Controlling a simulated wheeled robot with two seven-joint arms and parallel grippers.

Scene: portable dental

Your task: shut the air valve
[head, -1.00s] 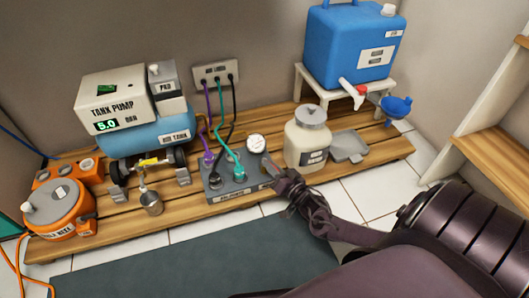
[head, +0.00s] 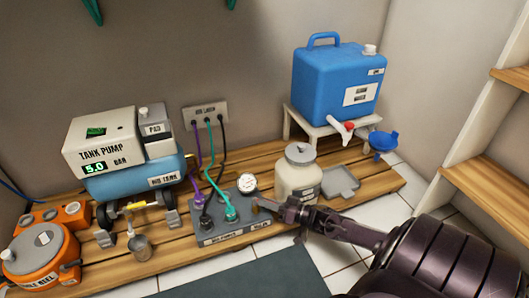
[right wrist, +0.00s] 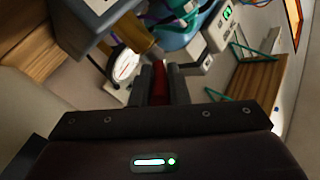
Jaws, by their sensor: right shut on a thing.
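The grey manifold box (head: 226,236) stands on the wooden slatted platform, with hoses plugged into its top and a round white gauge (head: 247,183) at its back edge. My right gripper (head: 268,206) is at the box's right end. In the right wrist view, its two fingers (right wrist: 159,88) are shut on a red valve lever (right wrist: 158,72). The brass-coloured valve body (right wrist: 132,32) is just beyond the fingers, beside the gauge. In the head view the gripper hides most of the valve, so its lever angle is unclear there. My left gripper is out of view.
A cream jar (head: 298,178) stands close behind my right gripper, with a grey tray (head: 340,182) beside it. The tank pump (head: 102,145) reads 5.0 bar. A blue water container (head: 335,88) sits on a white stand. An orange reel (head: 40,258) is at the left.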

